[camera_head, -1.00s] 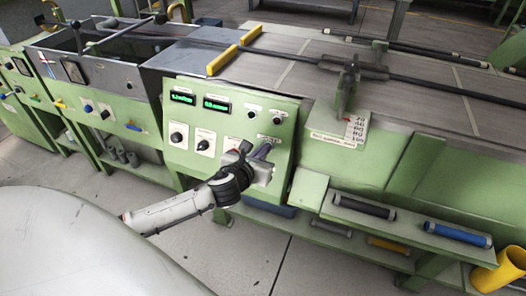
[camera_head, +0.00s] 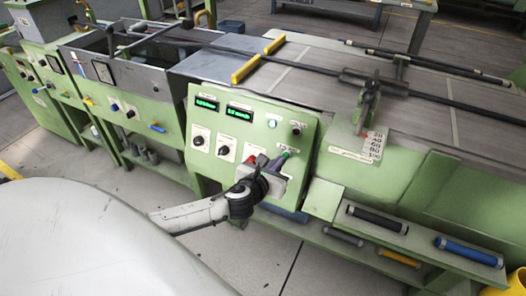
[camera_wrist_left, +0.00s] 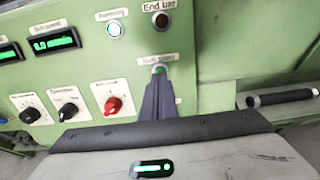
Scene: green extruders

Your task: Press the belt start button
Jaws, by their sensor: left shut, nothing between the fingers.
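The green belt start button (camera_wrist_left: 158,69) sits under its label at the lower right of the green control panel (camera_head: 215,172). In the left wrist view, my left gripper (camera_wrist_left: 159,82) is shut and empty. Its fingertips are at the button's lower edge and cover part of it; I cannot tell whether they touch or press it. In the head view, the left gripper (camera_head: 284,157) is in front of the panel's lower right. My right gripper is not in view.
A red knob (camera_wrist_left: 113,105) and a black knob (camera_wrist_left: 68,111) lie left of the fingers. A shelf with a black roller (camera_head: 377,220) and a blue roller (camera_head: 468,252) is right of the panel.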

